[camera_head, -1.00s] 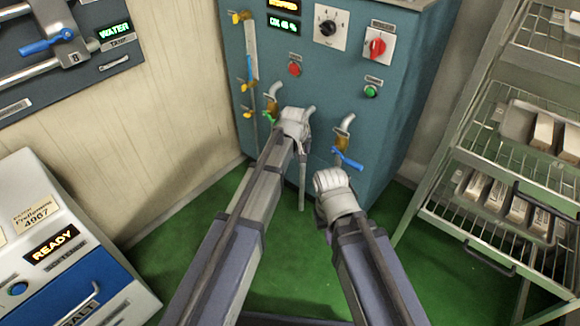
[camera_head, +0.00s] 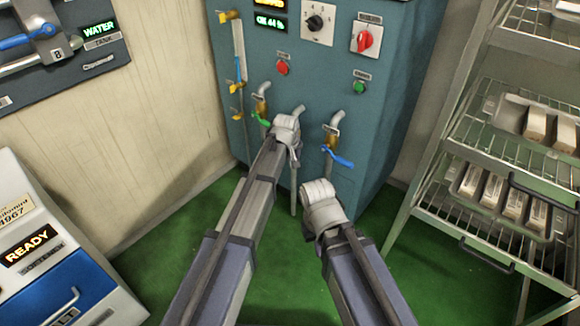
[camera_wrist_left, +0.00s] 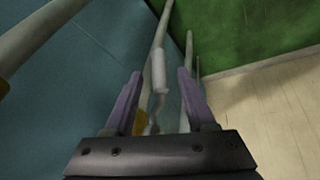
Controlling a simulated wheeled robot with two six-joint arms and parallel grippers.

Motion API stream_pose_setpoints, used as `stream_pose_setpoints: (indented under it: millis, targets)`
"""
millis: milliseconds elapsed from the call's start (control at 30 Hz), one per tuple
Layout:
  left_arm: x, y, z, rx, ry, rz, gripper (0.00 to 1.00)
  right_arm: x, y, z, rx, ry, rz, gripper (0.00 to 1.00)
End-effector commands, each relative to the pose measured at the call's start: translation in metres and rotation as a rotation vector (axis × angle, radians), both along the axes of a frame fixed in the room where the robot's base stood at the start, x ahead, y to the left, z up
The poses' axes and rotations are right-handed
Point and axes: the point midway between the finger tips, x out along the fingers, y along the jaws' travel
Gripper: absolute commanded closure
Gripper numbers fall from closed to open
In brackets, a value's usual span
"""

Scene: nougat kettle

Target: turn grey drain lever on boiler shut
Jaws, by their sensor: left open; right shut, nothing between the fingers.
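The teal boiler (camera_head: 310,75) stands ahead with several taps on its front. The grey drain lever (camera_wrist_left: 158,72) shows in the left wrist view, its pale handle lying lengthwise between my open fingers with a gap on both sides. In the head view my left gripper (camera_head: 287,127) is at the middle tap and hides the lever; only the tap's bent grey pipe top shows above it. My left gripper also shows in the left wrist view (camera_wrist_left: 159,80), open. My right gripper (camera_head: 318,190) is shut and empty, below and left of the blue lever (camera_head: 340,157).
A green lever (camera_head: 260,118) sits on the tap left of my left gripper. Yellow valves (camera_head: 236,87) line a gauge at the boiler's left edge. A wire rack (camera_head: 470,185) with trays stands right. A white-and-blue machine (camera_head: 50,270) stands left. Green floor below is clear.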

Motion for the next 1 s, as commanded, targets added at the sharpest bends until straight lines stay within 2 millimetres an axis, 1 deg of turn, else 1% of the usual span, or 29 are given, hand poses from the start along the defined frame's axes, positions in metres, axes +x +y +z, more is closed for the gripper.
stream_pose_setpoints:
  millis: [33, 133, 267, 500, 1000]
  targets:
    - [0.004, 0.000, -0.013, 0.000, 0.000, 0.000, 0.44, 0.000, 0.000, -0.013, 0.000, 0.000, -0.001, 1.00]
    - [0.009, -0.001, -0.020, 0.000, 0.000, 0.000, 0.44, 0.000, 0.000, -0.020, 0.000, 0.000, -0.003, 1.00]
    - [0.011, -0.001, -0.024, 0.000, 0.000, 0.000, 0.44, 0.000, 0.000, -0.024, 0.000, -0.001, -0.004, 1.00]
    - [0.011, -0.001, -0.022, 0.000, 0.000, 0.000, 0.44, 0.000, 0.000, -0.022, 0.000, -0.001, -0.004, 1.00]
    - [0.011, -0.001, -0.022, 0.000, 0.000, 0.000, 1.00, 0.000, 0.000, -0.022, 0.000, -0.001, -0.003, 1.00]
